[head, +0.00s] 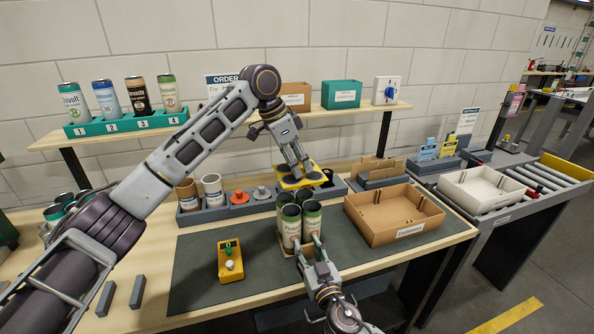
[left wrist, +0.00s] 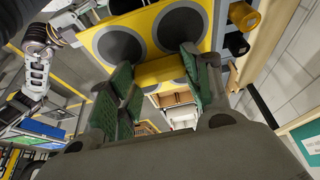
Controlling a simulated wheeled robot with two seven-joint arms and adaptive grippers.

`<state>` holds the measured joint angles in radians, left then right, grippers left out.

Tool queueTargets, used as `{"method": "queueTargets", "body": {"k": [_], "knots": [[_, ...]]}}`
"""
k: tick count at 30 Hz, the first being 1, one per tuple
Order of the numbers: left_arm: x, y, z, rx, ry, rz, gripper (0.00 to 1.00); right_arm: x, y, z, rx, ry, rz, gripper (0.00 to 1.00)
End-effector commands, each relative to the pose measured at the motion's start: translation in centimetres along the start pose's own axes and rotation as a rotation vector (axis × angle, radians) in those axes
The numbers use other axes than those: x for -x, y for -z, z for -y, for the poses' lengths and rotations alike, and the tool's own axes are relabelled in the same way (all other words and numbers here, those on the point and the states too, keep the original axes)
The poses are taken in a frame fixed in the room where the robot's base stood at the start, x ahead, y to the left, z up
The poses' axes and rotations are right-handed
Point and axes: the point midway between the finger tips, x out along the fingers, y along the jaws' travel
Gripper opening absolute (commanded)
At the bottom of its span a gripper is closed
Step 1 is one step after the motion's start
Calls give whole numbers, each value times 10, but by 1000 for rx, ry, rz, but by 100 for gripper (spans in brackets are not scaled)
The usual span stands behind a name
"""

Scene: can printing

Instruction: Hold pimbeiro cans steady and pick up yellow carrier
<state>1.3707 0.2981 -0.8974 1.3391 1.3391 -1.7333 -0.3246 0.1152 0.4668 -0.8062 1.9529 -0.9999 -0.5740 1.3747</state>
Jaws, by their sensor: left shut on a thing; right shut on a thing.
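The yellow carrier (head: 314,168) is held in the air above the back of the mat by my left gripper (head: 297,172), which is shut on it. In the left wrist view the carrier (left wrist: 153,72) fills the upper middle, with round dark openings, between the green-padded fingers (left wrist: 160,90).
An open cardboard box (head: 385,232) stands right of the cans. A yellow button box (head: 231,262) lies left on the dark mat (head: 195,265). A grey rack (head: 205,216) stands behind. A shelf (head: 225,117) with numbered cans crosses the back.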

Motion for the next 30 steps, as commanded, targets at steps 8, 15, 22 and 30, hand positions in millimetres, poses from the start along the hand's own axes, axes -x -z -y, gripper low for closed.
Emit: {"method": "queueTargets", "body": {"k": [8, 15, 22, 30], "knots": [[3, 1, 0, 1, 0, -1, 36, 0, -2, 0, 0, -1, 2, 14], [2, 1, 0, 1, 0, -1, 36, 0, -2, 0, 0, -1, 2, 40], [2, 1, 0, 1, 0, -1, 36, 0, -1, 0, 0, 0, 1, 63], [2, 1, 0, 1, 0, -1, 36, 0, 0, 0, 0, 0, 0, 63]]}}
